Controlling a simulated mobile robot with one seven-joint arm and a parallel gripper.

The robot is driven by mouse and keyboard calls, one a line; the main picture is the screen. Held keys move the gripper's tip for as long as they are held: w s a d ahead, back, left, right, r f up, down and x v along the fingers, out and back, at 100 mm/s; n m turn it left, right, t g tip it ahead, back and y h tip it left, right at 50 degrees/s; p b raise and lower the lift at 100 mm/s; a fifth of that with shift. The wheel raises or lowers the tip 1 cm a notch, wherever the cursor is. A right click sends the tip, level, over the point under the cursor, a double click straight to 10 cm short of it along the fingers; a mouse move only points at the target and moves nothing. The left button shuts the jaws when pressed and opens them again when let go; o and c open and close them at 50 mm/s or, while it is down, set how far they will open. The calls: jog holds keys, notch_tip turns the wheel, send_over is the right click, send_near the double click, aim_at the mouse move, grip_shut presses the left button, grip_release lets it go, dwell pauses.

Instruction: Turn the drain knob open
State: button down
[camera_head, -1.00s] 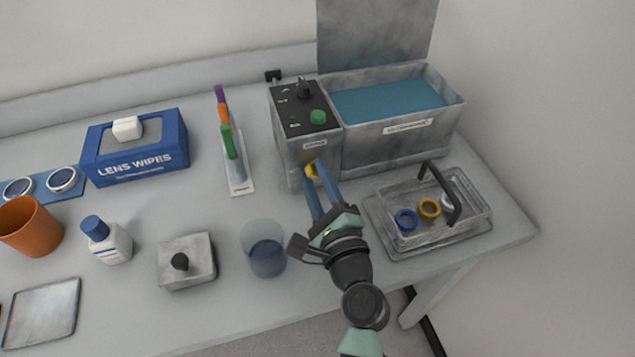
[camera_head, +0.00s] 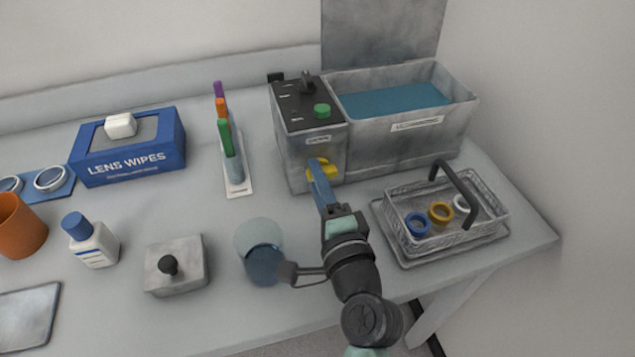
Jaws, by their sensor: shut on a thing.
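The drain knob (camera_head: 328,168) is yellow and sits low on the front of the grey control box (camera_head: 312,125), below a small label. My gripper (camera_head: 319,168) reaches up to it from the front of the table. Its blue fingers are shut on the knob and hide its left part. The control box joins a grey tank (camera_head: 395,140) with blue liquid inside. Its top carries a black knob and a green button (camera_head: 322,110).
A wire basket (camera_head: 400,232) with blue, yellow and white rings stands on a tray to the right. A clear beaker (camera_head: 258,240) stands close left of my arm. A pen holder (camera_head: 240,190) and blue wipes box (camera_head: 165,165) are farther left.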

dwell(0.5)
jog(key=c, duration=0.8)
grip_release()
jog(key=shift+s, duration=0.1)
jog(key=b+v, duration=0.1)
jog(key=v, duration=1)
jog(key=shift+s+d, duration=0.15)
jog(key=shift+s, duration=0.1)
jog(key=shift+s+d, duration=0.2)
jog(key=shift+s, duration=0.35)
